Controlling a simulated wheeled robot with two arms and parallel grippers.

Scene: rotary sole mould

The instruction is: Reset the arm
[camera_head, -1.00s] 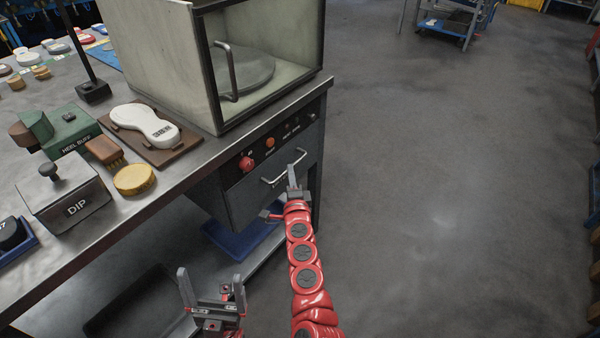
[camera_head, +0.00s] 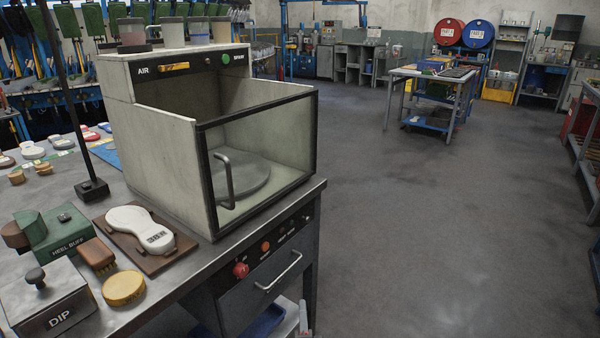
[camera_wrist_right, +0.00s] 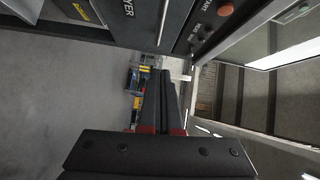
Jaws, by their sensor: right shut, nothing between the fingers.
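Only the tip of my right gripper (camera_head: 303,320) shows in the head view, at the bottom edge just right of the drawer (camera_head: 262,290) with its bar handle. In the right wrist view my right gripper (camera_wrist_right: 161,78) is shut and empty, its two dark fingers side by side. A drawer front and handle run close along the top of that view. My left gripper is not in view. The rest of both arms is outside the head view.
A glass-fronted cabinet (camera_head: 265,150) with a turntable inside stands on the bench. A white sole mould (camera_head: 140,228), a yellow round pad (camera_head: 124,288) and a DIP box (camera_head: 45,300) lie left of it. The floor (camera_head: 440,220) to the right is clear.

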